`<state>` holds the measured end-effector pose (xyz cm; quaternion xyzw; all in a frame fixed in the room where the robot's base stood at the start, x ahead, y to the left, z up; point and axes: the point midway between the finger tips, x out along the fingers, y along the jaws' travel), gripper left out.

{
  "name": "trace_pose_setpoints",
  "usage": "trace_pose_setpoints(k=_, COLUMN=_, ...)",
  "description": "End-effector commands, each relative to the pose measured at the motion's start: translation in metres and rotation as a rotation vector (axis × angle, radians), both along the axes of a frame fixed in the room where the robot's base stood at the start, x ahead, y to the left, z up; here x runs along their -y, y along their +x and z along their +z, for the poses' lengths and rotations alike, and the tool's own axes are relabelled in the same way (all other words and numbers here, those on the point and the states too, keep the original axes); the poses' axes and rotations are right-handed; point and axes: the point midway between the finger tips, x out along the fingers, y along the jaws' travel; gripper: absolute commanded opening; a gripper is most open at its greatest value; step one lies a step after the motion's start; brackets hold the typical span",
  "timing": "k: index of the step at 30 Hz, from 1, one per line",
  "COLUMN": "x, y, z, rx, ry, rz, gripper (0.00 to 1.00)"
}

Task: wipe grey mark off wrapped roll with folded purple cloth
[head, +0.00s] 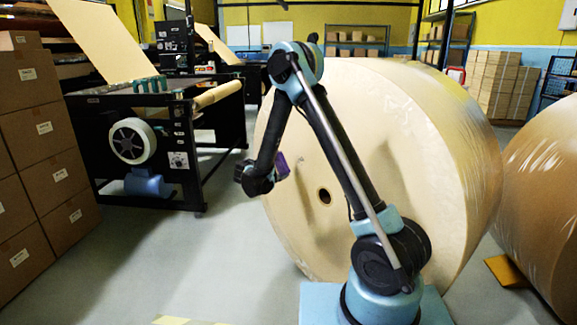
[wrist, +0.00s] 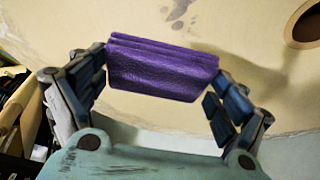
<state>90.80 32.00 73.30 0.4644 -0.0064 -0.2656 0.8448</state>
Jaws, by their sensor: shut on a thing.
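The folded purple cloth (wrist: 160,72) is pinched between the two fingers of my gripper (wrist: 165,84) in the wrist view. In the head view the cloth (head: 282,166) shows as a small purple patch at the end of my gripper (head: 270,174), left of the core hole. The large wrapped roll (head: 350,130) stands on edge, its flat face behind my arm. Grey spots (wrist: 179,12) show on the roll's face just beyond the cloth's upper edge in the wrist view. I cannot tell whether the cloth touches the face.
A dark core hole (wrist: 304,24) lies right of the spots. A second wrapped roll (head: 545,200) stands at the right. A black machine (head: 150,140) and stacked cartons (head: 40,150) are at the left. The floor (head: 200,255) between them and the roll is clear.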

Motion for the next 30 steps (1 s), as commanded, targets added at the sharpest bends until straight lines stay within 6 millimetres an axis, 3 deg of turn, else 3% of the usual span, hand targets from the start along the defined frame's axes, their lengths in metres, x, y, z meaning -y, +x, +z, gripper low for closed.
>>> trace_pose_setpoints(k=18, x=0.039, y=0.036, z=0.000, rx=0.000, ry=0.001, rz=-0.002, gripper=0.69)
trace_pose_setpoints(k=30, x=0.050, y=0.047, z=0.001, rx=-0.001, ry=0.000, rz=-0.001, gripper=0.69)
